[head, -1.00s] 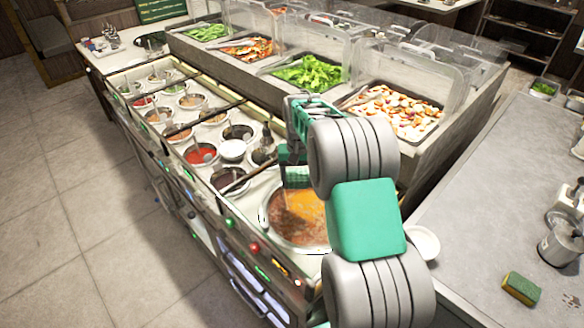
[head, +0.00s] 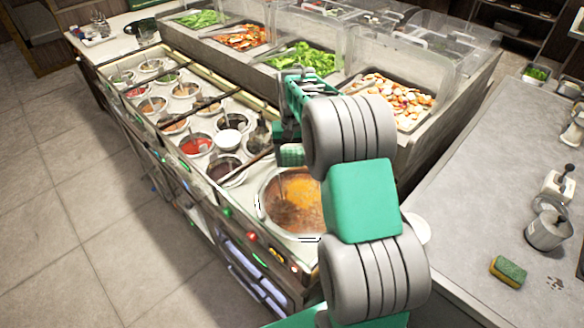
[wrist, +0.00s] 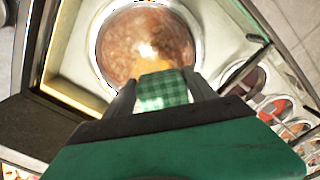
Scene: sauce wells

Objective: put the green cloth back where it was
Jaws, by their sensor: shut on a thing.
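The green checked cloth (wrist: 163,89) is held between the two fingers of my gripper (wrist: 160,88) in the wrist view. In the wrist view the pot's rim (wrist: 100,62) lies below and beyond the cloth. My arm hides part of the pot and counter in the head view. I cannot tell how high the cloth is above the counter.
Several sauce wells with ladles, one with red sauce (head: 196,145), line the counter, with dark bars across them. Clear guards cover food trays (head: 305,58) behind. On the grey counter (head: 470,215) at right are a sponge (head: 508,271) and a metal pitcher (head: 548,230); its middle is clear.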

